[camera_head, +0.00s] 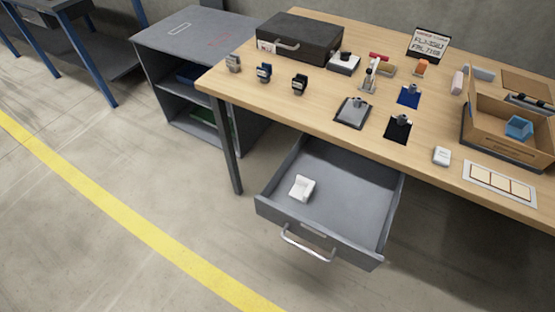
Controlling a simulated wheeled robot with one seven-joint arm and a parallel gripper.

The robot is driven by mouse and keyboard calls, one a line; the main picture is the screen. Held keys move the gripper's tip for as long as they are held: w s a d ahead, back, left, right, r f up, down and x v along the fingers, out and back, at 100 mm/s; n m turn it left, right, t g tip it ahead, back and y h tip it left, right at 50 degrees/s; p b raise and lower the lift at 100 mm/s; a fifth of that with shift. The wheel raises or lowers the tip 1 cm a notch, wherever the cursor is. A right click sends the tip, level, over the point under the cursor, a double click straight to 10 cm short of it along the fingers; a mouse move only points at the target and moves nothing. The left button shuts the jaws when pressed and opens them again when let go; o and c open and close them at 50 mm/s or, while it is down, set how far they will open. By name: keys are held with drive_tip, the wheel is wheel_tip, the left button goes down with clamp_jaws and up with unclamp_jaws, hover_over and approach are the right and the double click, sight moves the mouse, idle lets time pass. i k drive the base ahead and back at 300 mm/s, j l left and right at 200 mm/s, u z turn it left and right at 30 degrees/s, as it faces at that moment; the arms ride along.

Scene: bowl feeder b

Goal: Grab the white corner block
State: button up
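The white corner block (302,187) lies inside the open grey drawer (355,215), towards its left side and near the front. It looks like a small white piece with raised sides. Nothing covers it. The drawer is pulled out from under the wooden table and holds nothing else that I can see. My gripper is not in view.
The wooden table (300,110) carries a dark case (318,32), several small parts and fixtures, a white box-like item (441,156) and a wooden bin (490,130) with a blue block (519,127). A grey cabinet (190,40) stands left. The floor before the drawer is clear.

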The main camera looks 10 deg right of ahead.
sight(304, 187)
drive_tip(key=i+u, duration=0.1)
drive_tip(key=i, duration=0.15)
drive_tip(key=j+z, duration=0.3)
drive_tip(key=z, duration=0.15)
drive_tip(key=k+j+z, duration=0.2)
drive_tip(key=z, duration=0.2)
